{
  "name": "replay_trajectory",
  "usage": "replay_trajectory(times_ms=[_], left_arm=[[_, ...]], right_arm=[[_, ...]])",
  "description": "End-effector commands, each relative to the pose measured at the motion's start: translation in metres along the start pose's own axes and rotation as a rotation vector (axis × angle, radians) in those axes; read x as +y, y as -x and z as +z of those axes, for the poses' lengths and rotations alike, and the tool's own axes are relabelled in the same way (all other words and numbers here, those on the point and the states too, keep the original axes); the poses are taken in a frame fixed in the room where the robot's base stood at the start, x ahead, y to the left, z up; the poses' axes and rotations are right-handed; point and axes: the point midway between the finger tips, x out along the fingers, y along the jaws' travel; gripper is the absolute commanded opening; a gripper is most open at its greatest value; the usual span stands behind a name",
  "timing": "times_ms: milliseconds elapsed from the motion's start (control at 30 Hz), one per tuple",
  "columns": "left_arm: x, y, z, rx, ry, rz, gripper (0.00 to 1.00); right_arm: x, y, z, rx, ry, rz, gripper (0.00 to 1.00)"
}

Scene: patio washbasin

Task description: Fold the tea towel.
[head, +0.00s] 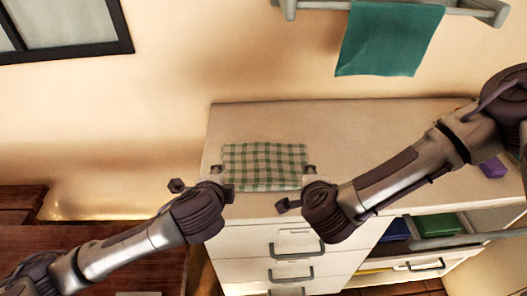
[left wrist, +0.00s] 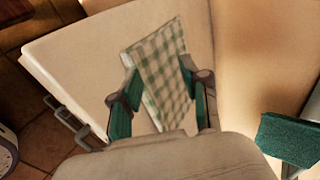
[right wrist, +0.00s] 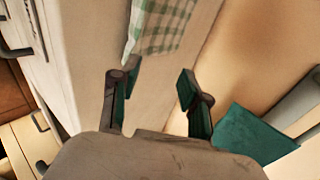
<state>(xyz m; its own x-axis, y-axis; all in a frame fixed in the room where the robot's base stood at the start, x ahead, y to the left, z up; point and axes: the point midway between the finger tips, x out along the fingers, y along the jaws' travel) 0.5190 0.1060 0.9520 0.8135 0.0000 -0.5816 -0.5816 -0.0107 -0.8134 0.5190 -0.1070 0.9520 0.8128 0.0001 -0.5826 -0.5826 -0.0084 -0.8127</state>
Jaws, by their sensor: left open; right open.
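The tea towel (head: 264,164), green and white checked, lies flat as a rough rectangle on the cream cabinet top. It also shows in the left wrist view (left wrist: 160,58) and the right wrist view (right wrist: 160,25). My left gripper (head: 203,178) is at the towel's left side, near its front left corner; its open fingers (left wrist: 158,75) show with the towel beyond and between them. My right gripper (head: 298,187) is at the front right corner; its open fingers (right wrist: 157,82) have the towel's end just beyond them. Neither is closed on cloth. Exact contact cannot be told.
The cabinet top (head: 385,140) is clear to the right of the towel, with a purple object (head: 492,167) near the right end. A teal towel (head: 390,38) hangs on a wall rail above. Drawers (head: 295,243) and an open shelf with folded cloths (head: 436,225) are below.

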Motion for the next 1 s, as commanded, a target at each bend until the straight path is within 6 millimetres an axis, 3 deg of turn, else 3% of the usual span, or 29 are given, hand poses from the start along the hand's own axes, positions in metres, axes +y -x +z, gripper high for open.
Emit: replay_trajectory(times_ms=[333,1000], left_arm=[[-0.013,0.047,-0.001,0.001,0.001,-0.001,0.46],[-0.014,0.05,0.0,0.0,0.0,0.0,0.46]], right_arm=[[-0.014,0.047,0.0,0.0,-0.001,-0.001,0.46],[-0.014,0.05,0.0,0.0,0.0,-0.001,0.46]])
